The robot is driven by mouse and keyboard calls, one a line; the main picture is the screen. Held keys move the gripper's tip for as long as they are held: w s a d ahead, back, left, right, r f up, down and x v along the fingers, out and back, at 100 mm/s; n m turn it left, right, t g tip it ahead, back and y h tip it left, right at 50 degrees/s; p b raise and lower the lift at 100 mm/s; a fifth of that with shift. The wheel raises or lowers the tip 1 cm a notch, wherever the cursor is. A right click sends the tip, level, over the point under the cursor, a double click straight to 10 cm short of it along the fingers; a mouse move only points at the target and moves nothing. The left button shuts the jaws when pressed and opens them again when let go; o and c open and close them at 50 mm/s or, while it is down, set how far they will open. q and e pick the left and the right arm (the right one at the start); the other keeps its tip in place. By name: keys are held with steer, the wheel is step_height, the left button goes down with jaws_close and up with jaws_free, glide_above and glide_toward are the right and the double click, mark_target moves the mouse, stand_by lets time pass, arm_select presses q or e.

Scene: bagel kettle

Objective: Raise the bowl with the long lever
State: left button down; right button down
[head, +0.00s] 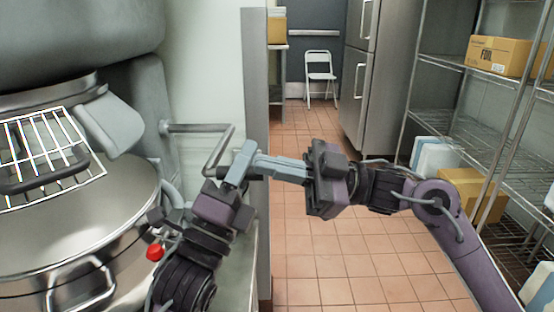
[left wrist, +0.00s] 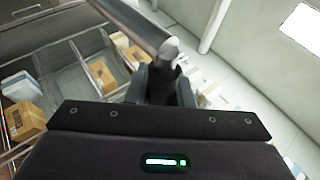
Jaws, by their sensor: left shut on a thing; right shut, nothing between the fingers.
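The large steel bowl (head: 105,230) sits at the left of the head view, under the grey mixer head and behind a wire guard. The long lever (head: 222,150) is a bent metal bar coming out from the mixer's right side. My left gripper (head: 240,165) is shut on the lever's dark grip at its free end. In the left wrist view the lever's bar (left wrist: 138,25) runs down to that grip, which is between the fingers (left wrist: 163,85). My right gripper (head: 258,167) is shut and empty, its fingertips close to the left fingers; I cannot tell whether they touch.
A red knob (head: 155,252) sits low beside the bowl. A wire shelf (head: 480,75) with boxes stands at the right. A white folding chair (head: 320,75) and a tall steel fridge (head: 362,70) are at the back. The tiled floor (head: 340,260) between is clear.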

arm_select(q)
steer(key=shift+r, duration=0.1)
steer(key=shift+s+r, duration=0.15)
steer(key=shift+s, duration=0.05)
arm_select(e)
steer(key=shift+s+f, duration=0.2)
steer(key=shift+f, duration=0.75)
arm_select(q)
steer(key=c, duration=1.6)
jaws_free()
steer(key=o, duration=0.3)
steer(key=shift+h, duration=0.3)
arm_select(e)
steer(key=shift+w, duration=0.15)
arm_select(q)
steer(key=shift+r, duration=0.1)
